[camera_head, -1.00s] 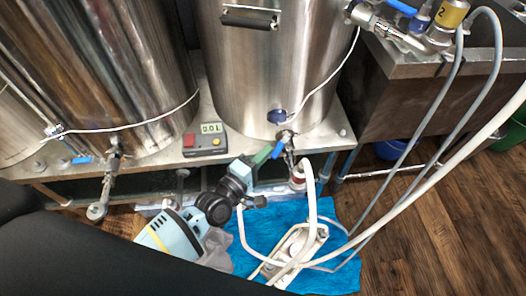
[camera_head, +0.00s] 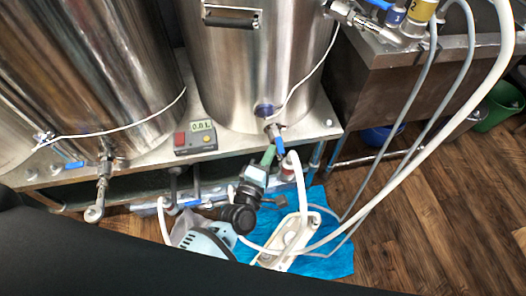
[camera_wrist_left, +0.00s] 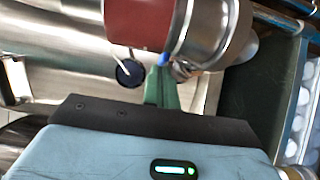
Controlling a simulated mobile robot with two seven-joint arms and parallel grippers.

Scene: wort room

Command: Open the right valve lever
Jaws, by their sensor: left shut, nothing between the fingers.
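The right valve lever (camera_head: 280,146) is blue. It sits on the outlet valve low on the front of the right steel kettle (camera_head: 240,80) and hangs roughly downward along the valve. My left gripper (camera_head: 268,154) has green fingers and is shut with nothing between them. Its tips are right beside the lever, on its left; touching is hard to tell. In the left wrist view the green fingers (camera_wrist_left: 162,88) point up at a small blue bit of the lever (camera_wrist_left: 163,59), mostly hidden by a red-brown and metal fitting (camera_wrist_left: 190,30). My right gripper is not in view.
The left kettle (camera_head: 85,70) has its own valve with a blue lever (camera_head: 74,165). A controller box (camera_head: 195,138) stands on the shelf between the kettles. White and grey hoses run at the right. A pump (camera_head: 285,240) lies on a blue cloth (camera_head: 335,262) below.

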